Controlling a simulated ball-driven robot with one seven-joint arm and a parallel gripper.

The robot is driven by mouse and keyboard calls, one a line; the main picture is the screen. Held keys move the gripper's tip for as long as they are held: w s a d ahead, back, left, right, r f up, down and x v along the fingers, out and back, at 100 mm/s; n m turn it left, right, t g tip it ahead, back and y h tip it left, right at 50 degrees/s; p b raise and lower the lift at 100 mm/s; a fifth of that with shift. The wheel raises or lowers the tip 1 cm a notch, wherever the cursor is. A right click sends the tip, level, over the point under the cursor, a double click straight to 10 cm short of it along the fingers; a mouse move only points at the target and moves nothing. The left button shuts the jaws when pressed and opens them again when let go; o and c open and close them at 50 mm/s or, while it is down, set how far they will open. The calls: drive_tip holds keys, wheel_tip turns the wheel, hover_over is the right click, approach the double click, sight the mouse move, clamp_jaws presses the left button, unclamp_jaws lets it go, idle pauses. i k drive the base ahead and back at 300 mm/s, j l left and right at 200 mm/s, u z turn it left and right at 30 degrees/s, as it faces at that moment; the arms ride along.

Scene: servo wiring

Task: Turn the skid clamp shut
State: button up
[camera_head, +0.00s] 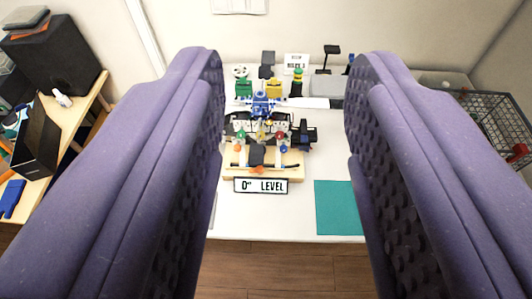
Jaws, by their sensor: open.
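My gripper (288,68) is open and empty, its two purple padded fingers large on either side of the view. Between them, farther off on the white table, a blue model (262,103) stands on a pale wooden base (290,173). A black block (257,155) with a dark bar sits at the front of that base and may be the skid clamp; it is too small to tell for certain or to see how it is turned. Green, orange and red knobs (281,136) lie around it. My gripper is well apart from all of these.
A "0° LEVEL" sign (260,186) stands before the base. A teal mat (336,208) lies at the right on the white table (272,225). Green and yellow boxes (274,88) stand behind. A wire basket (492,118) is at far right, a speaker (55,62) at far left.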

sight(259, 170)
drive_tip(key=i+z, duration=0.15)
drive_tip(key=z, duration=0.2)
drive_tip(key=i+j+z, duration=0.15)
drive_tip(key=z, duration=0.2)
drive_tip(key=i+j+z, duration=0.15)
drive_tip(key=z, duration=0.2)
